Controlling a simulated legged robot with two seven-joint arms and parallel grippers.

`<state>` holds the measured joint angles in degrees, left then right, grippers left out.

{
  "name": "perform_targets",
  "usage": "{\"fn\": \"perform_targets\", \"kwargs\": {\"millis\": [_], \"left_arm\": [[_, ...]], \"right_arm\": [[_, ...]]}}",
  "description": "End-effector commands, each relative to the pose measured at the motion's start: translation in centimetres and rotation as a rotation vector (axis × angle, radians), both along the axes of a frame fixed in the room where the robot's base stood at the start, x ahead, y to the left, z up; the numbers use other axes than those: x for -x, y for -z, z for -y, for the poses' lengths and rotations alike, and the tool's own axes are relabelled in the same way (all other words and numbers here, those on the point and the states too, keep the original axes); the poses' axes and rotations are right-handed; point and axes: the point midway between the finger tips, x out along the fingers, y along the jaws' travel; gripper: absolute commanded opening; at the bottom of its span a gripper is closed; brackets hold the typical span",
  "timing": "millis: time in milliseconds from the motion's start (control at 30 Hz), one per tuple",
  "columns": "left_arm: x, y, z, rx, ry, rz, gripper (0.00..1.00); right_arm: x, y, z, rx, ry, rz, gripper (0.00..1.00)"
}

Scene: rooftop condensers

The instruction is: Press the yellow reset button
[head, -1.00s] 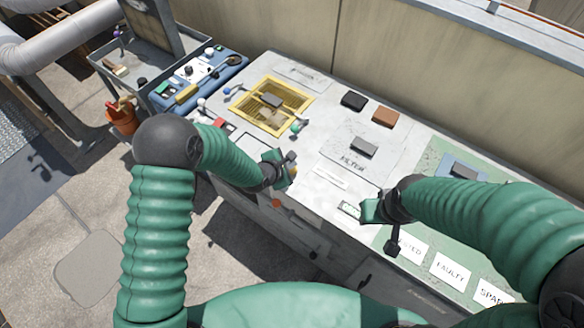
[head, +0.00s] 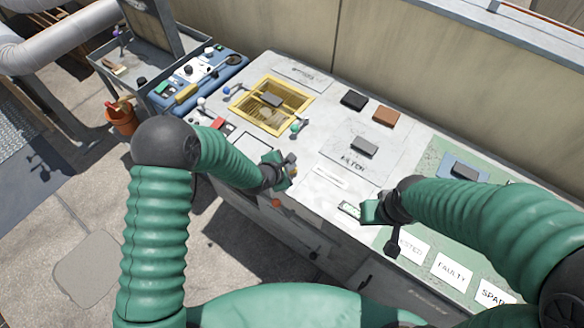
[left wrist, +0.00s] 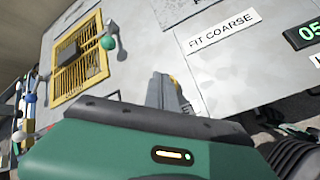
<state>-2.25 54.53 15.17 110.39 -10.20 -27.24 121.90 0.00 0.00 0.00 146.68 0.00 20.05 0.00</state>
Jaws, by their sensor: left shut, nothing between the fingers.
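My left gripper (head: 289,166) is shut and empty, over the front part of the bench top. A small yellow-orange patch (head: 293,173) shows right at its fingers. In the left wrist view a yellow edge (left wrist: 175,82) shows beside the grey fingers (left wrist: 163,92). I cannot tell whether this yellow is the reset button or whether the fingers touch it; most of it is hidden. My right gripper (head: 372,211) is low over the bench's front edge, by a small display (head: 349,210); its jaw opening is unclear.
A yellow-framed grille opening (head: 304,98) with coloured ball levers lies further back. A grey block (head: 364,147), a black block (head: 353,101) and a brown block (head: 386,117) lie on the bench. A blue tool tray (head: 203,75) is at left. An orange-red knob (head: 276,203) is on the bench front.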

Motion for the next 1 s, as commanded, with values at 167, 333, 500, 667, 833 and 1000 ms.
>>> {"fn": "perform_targets", "kwargs": {"millis": [167, 333, 500, 667, 833, 1000], "left_arm": [[0.0, 0.29, -0.01, 0.001, -0.001, 0.0, 0.0], [0.0, 0.5, -0.01, 0.001, -0.001, 0.0, 0.0], [0.0, 0.72, -0.02, 0.0, -0.001, -0.002, 0.0], [0.02, 0.91, -0.02, 0.0, -0.001, -0.002, 0.0], [0.01, 1.08, -0.02, 0.0, -0.001, -0.002, 0.0], [0.02, 1.05, -0.03, 0.0, -0.001, -0.002, 0.0]], "right_arm": [[0.0, 0.21, 0.0, 0.0, 0.0, 0.0, 0.36], [0.0, 0.35, 0.0, 0.0, 0.0, 0.0, 0.36], [0.0, 0.49, 0.0, 0.0, 0.0, 0.0, 0.36], [0.01, 0.63, 0.0, 0.0, 0.0, 0.0, 0.36], [0.0, 0.74, 0.0, 0.0, 0.0, 0.0, 0.36], [0.0, 0.7, 0.0, 0.0, 0.0, 0.0, 0.36]]}}
